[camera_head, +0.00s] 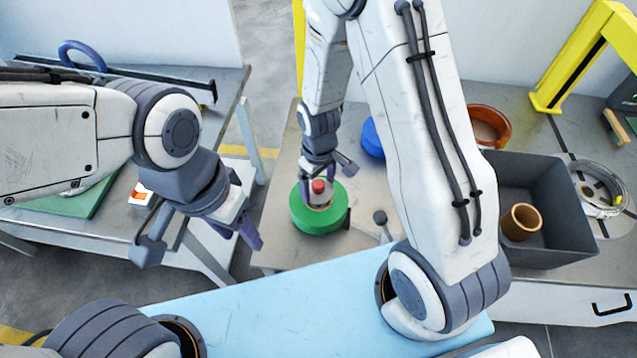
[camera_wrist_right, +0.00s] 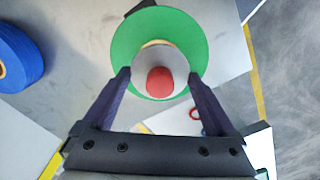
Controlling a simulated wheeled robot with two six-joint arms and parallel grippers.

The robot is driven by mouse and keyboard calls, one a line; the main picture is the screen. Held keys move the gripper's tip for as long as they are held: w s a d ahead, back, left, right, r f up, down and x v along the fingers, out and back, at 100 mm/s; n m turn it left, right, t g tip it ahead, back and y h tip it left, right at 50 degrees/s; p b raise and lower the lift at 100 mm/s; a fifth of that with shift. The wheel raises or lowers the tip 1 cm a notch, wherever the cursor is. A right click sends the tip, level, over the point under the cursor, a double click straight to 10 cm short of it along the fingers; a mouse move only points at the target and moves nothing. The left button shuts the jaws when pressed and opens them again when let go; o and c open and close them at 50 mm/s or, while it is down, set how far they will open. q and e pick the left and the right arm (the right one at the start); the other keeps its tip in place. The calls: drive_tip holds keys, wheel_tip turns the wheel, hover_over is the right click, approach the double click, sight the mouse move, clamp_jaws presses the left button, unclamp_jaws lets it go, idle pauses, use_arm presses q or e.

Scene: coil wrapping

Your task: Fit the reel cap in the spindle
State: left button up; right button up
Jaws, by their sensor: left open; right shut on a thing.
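The reel cap, a pale disc with a red knob (camera_head: 319,186), is between the fingers of my right gripper (camera_head: 318,190), which is shut on it. In the right wrist view the cap's red knob (camera_wrist_right: 159,81) faces the camera. The cap overlaps a round green reel (camera_head: 335,218) on the grey table; a gap between them cannot be judged. In the right wrist view, a tan rim (camera_wrist_right: 156,43) shows past the cap's edge at the green reel's (camera_wrist_right: 125,40) middle; the spindle itself is hidden. My left gripper (camera_head: 203,240) is open and empty, left of the reel.
A blue reel (camera_head: 372,139) lies behind the green one, partly hidden by my right arm. A dark grey bin (camera_head: 560,235) holds a tan tube (camera_head: 521,222). An orange-brown round dish (camera_head: 489,126) and a clear coil (camera_head: 597,190) are on the right. A light blue surface (camera_head: 290,305) is in front.

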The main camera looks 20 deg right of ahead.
sight(319, 192)
drive_tip(key=shift+f+b, duration=1.1)
drive_tip(key=shift+f, duration=0.45)
drive_tip(key=o, duration=1.2)
drive_tip(key=shift+c, duration=0.2)
wheel_tip(319, 192, up, 11)
drive_tip(key=shift+f, duration=0.2)
drive_tip(key=s+a+r, duration=0.3)
drive_tip(key=s+r, duration=0.2)
drive_tip(key=s, duration=0.4)
drive_tip(key=s+a+r+n+y, duration=0.1)
drive_tip(key=s+a+r, duration=0.3)
drive_tip(key=s, duration=0.4)
drive_tip(key=shift+s+a+r, duration=0.2)
drive_tip(key=shift+s+r, duration=0.2)
drive_tip(key=shift+r, duration=0.45)
